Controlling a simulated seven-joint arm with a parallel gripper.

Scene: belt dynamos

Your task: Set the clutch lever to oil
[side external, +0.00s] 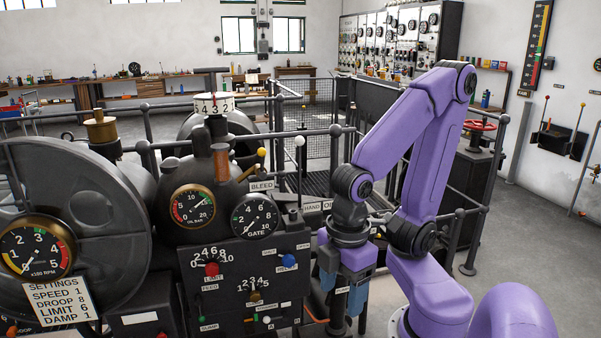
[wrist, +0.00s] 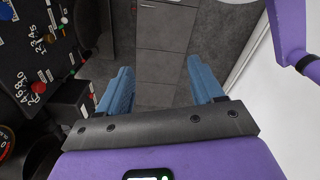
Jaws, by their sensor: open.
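A tall lever with a white ball knob (side external: 299,141) stands upright behind the control panel. Labels reading HAND (side external: 312,207) and, partly hidden by my arm, what looks like OIL (side external: 328,205) are near its foot. It may be the clutch lever, but I see no clutch label, and its exact setting is unclear. My gripper (side external: 343,298) points down just right of the panel, with its blue fingers apart and nothing between them. In the wrist view my gripper (wrist: 161,88) is open over grey floor and a grey cabinet; the white-knobbed lever is not recognisable there.
The black control panel (side external: 232,292) carries red, blue and other small knobs; it also shows in the wrist view (wrist: 28,58). A yellow-knobbed lever (side external: 262,152) is beside the BLEED label. Gauges and a large dark wheel (side external: 85,185) are at left. Railings (side external: 470,225) stand behind my arm.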

